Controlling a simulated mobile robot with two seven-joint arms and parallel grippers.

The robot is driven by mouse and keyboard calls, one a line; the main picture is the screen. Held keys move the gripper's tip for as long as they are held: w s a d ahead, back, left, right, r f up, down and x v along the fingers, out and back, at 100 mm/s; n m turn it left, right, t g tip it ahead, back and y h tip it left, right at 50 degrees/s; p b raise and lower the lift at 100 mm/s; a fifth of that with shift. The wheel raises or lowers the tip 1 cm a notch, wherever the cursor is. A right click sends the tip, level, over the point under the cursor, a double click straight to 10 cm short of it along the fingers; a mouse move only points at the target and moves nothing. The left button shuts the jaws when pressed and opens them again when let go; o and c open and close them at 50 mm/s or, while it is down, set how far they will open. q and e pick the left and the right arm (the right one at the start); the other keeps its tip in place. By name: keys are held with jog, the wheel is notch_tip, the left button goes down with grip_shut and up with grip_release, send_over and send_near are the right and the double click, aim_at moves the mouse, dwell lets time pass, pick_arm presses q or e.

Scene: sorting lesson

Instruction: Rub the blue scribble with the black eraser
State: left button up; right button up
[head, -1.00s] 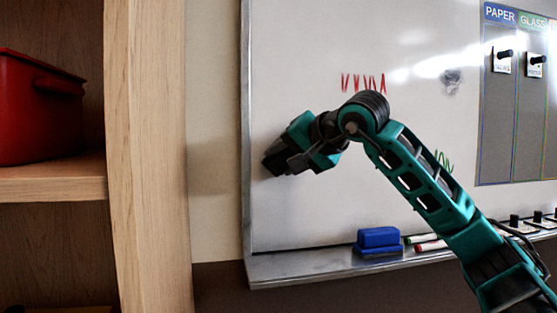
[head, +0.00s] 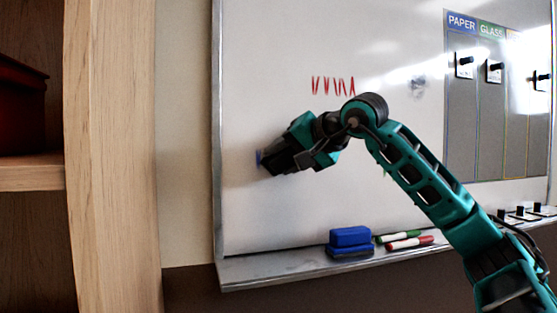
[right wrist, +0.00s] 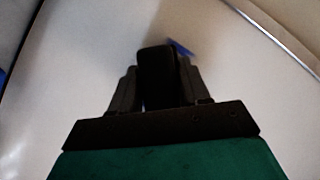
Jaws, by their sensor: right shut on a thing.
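My right gripper (head: 276,160) is shut on the black eraser (right wrist: 157,75), which sits between its fingers in the right wrist view. In the head view the eraser is hard to tell from the dark fingers. The blue scribble (head: 259,158) shows as a small patch at the left of the fingertips, partly hidden by the gripper. It also shows in the right wrist view as a short blue mark (right wrist: 180,48) beside the eraser's far right end. I cannot tell whether the eraser touches the whiteboard (head: 290,210). My left gripper is not in view.
Red marks (head: 333,86) and a grey smudge (head: 418,84) are higher on the board. A blue block (head: 350,236) and green (head: 397,237) and red (head: 409,243) markers lie on the ledge (head: 280,268). A wooden shelf (head: 112,150) stands left. Labelled columns (head: 480,120) are at right.

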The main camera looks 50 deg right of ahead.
jog(key=shift+s+d+b, duration=0.25)
jog(key=shift+s+d, duration=0.1)
jog(key=shift+d, duration=0.35)
jog(key=shift+s+d+b, duration=0.2)
jog(key=shift+s+d, duration=0.15)
jog(key=shift+d, duration=0.35)
jog(key=shift+p, duration=0.45)
jog(key=shift+w+a+r+p, duration=0.15)
jog(key=shift+w+a+p, duration=0.25)
jog(key=shift+a+p, duration=0.35)
jog(key=shift+w+a+p, duration=0.45)
jog(key=shift+a+p, duration=0.15)
jog(key=shift+a, duration=0.2)
jog(key=shift+w+a+p, duration=0.3)
jog(key=shift+a+p, duration=0.25)
jog(key=shift+p, duration=0.1)
jog(key=shift+w+a+p, duration=0.3)
jog(key=shift+a+p, duration=0.25)
jog(key=shift+p, duration=0.05)
jog(key=shift+w+a+p, duration=0.2)
jog(key=shift+a+p, duration=0.1)
jog(key=shift+a, duration=0.15)
jog(key=shift+w+a+p, duration=0.45)
jog(key=shift+a+p, duration=0.35)
jog(key=shift+p, duration=0.3)
jog(key=shift+w+a+p, duration=0.4)
jog(key=shift+a+p, duration=0.2)
jog(key=shift+a, duration=0.05)
